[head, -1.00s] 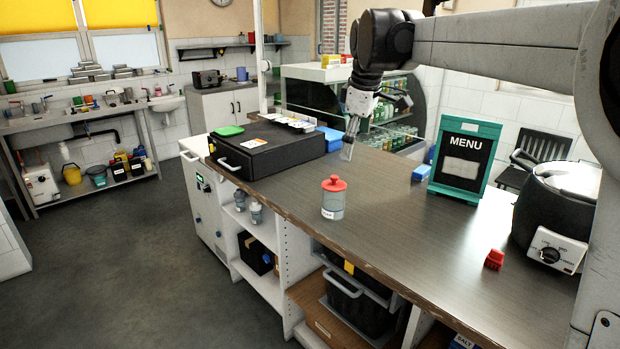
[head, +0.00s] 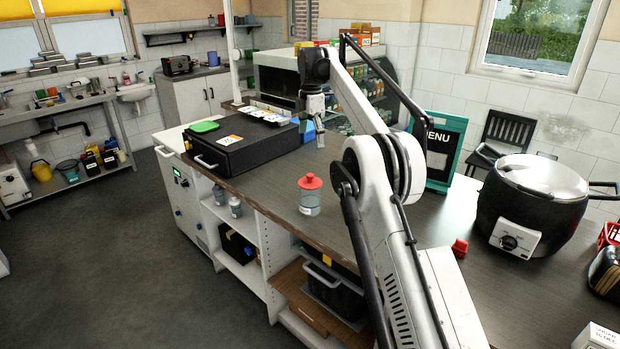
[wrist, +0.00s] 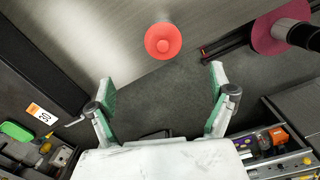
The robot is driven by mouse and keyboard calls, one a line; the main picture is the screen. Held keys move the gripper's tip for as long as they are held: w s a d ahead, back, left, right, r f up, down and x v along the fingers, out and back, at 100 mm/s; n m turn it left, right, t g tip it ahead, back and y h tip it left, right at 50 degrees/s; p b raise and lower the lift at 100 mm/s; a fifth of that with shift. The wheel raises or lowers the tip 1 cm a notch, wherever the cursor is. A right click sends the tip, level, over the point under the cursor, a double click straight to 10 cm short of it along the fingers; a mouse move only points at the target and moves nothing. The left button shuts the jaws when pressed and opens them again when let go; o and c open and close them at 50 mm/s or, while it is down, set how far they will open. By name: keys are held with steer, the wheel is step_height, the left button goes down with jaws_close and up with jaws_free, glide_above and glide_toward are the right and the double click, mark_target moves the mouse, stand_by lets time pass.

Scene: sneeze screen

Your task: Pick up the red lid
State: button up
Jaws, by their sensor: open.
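The red lid (head: 310,181) sits on a grey jar (head: 309,203) near the front edge of the counter. In the wrist view the red lid (wrist: 163,41) is seen from above, with a round knob in its middle, beyond the fingertips. The jar is hidden beneath it there. My gripper (wrist: 161,80) is open and empty, with its green-padded fingers spread wide. In the head view my gripper (head: 320,140) is above the counter, behind the jar and apart from it.
A black cash drawer box (head: 240,142) stands to the left on the counter (head: 270,200). A menu board (head: 443,150) and a large black pot (head: 530,205) stand to the right. A small red object (head: 459,247) lies near the pot. The counter around the jar is clear.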

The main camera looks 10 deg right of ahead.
mark_target(310, 174)
steer(key=shift+n, duration=0.6)
steer(key=f, duration=1)
steer(key=shift+w+f+p, duration=0.15)
steer(key=shift+w+p, duration=0.15)
steer(key=shift+w, duration=0.05)
steer(key=shift+s+a+f+p, duration=0.1)
steer(key=shift+s+f+p, duration=0.1)
steer(key=shift+f, duration=0.5)
steer(key=shift+s+d+f+p, duration=0.1)
steer(key=shift+f+p, duration=0.15)
steer(key=shift+f, duration=0.5)
steer(key=shift+s+a+f+p, duration=0.1)
steer(key=shift+s+f+p, duration=0.1)
steer(key=shift+f, duration=1.05)
steer(key=shift+w, duration=0.1)
steer(key=c, duration=1.1)
steer(key=shift+o, duration=0.2)
steer(key=shift+r, duration=0.1)
steer(key=shift+r, duration=0.45)
steer(key=r, duration=0.1)
steer(key=r+b, duration=0.1)
steer(key=r, duration=0.1)
steer(key=shift+s+a+r, duration=0.15)
steer(key=shift+s, duration=0.05)
steer(key=s+a+r+b, duration=0.2)
steer(key=s+a+r, duration=0.4)
steer(key=s+a, duration=0.1)
steer(key=shift+s+a+r, duration=0.35)
steer(key=shift+s, duration=0.25)
